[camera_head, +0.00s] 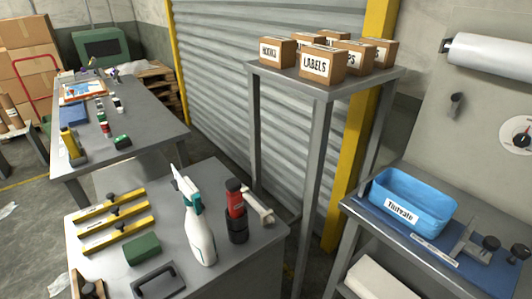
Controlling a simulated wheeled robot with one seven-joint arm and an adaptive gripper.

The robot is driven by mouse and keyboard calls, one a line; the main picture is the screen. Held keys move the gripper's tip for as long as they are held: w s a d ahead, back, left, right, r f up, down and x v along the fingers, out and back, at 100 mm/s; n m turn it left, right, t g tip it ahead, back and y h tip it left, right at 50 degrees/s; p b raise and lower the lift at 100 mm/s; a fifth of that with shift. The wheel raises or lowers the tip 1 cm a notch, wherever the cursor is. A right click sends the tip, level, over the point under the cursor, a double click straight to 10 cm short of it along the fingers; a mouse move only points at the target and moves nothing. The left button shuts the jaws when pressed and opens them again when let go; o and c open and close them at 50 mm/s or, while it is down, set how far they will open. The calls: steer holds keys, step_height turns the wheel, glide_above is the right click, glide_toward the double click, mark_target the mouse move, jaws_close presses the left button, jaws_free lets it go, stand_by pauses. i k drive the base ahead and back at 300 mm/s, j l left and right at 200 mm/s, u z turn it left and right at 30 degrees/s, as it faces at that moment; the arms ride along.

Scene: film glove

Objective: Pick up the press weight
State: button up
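A dark grey block with a black loop handle (158,281) lies at the front edge of the near grey table (255,249), partly cut off by the picture's bottom edge. It looks most like the press weight, but I cannot be sure. A green block (142,248) lies just behind it, and a white spray bottle with a green head (199,232) stands to its right. A metal piece with black knobs (470,243) on the right bench could be another candidate. My gripper is not in view.
A red and black cylinder (236,212) stands right of the bottle. Three yellow bars with black knobs (114,222) lie at left. A tall stand (275,78) holds small cartons. A blue bin (412,204) sits on the right bench. A farther table (150,128) holds small items.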

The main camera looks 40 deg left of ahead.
mark_target(164, 282)
steer(key=k+u, duration=0.1)
steer(key=u, duration=1.9)
steer(key=j, duration=0.4)
steer(key=k+j+z, duration=0.1)
steer(key=j, duration=0.35)
steer(key=k+j+z, duration=0.1)
steer(key=j, duration=0.3)
steer(key=k+j, duration=0.1)
steer(key=j, duration=0.3)
